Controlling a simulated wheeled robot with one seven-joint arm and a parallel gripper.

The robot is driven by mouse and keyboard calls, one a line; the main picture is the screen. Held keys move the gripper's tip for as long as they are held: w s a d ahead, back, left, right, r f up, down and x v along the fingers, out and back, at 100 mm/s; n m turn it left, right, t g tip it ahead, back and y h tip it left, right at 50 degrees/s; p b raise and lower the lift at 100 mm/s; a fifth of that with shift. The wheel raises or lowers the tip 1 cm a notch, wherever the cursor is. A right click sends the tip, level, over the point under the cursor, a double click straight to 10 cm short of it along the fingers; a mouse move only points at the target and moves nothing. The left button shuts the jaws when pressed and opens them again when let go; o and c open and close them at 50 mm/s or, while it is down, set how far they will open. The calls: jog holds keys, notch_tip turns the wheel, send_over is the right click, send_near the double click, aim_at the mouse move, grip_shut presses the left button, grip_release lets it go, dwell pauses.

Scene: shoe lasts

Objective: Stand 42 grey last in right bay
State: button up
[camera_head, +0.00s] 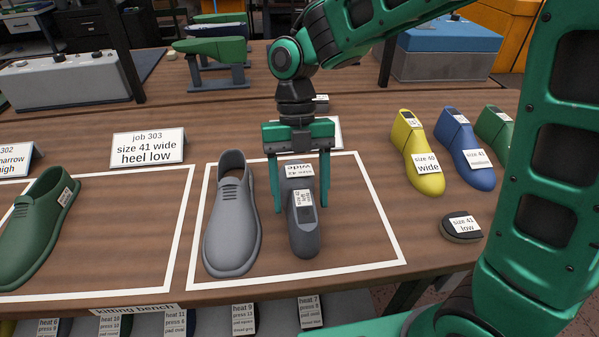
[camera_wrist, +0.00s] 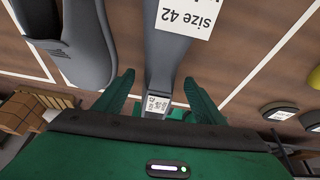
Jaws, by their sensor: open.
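The grey last (camera_head: 305,235), labelled "size 42" in the wrist view (camera_wrist: 170,60), stands in the right bay, right of a grey shoe (camera_head: 231,225). The right bay is a white outline (camera_head: 395,225) on the bench. My gripper (camera_head: 301,207) is open, with its fingers pointing down on either side of the last. In the wrist view the last lies between the fingers (camera_wrist: 158,80), and gaps show beside it. The head view does not clearly show whether the last's base rests fully on the bench. My gripper partly covers the card behind this bay.
A yellow last (camera_head: 417,155), a blue last (camera_head: 464,150) and a green last (camera_head: 494,132) stand to the right. A dark round piece (camera_head: 461,227) lies nearer the front. A green shoe (camera_head: 38,228) is in the bay to the left. Bare bench lies right of the grey last.

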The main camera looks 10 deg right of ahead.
jog(key=v, duration=1)
jog(key=shift+w+d, duration=0.1)
jog(key=s+d+f+m+t+y, duration=0.1)
jog(key=s+d+m, duration=0.1)
jog(key=d+m, duration=0.8)
jog(key=s+d+f+m+t, duration=0.1)
jog(key=s+d+m+t, duration=0.1)
jog(key=d+m, duration=0.85)
jog(key=s+d+f+m, duration=0.1)
jog(key=s+d+m, duration=0.3)
jog(key=m, duration=0.3)
jog(key=s+d+f+m+t, duration=0.1)
jog(key=s+d+f+m, duration=0.1)
jog(key=s+d+m, duration=0.2)
jog(key=s+d+f+m+h, duration=0.1)
jog(key=s+d+m, duration=0.3)
jog(key=m, duration=0.7)
jog(key=shift+s+d+f, duration=0.15)
jog(key=shift+s+f, duration=0.5)
jog(key=shift+s, duration=0.1)
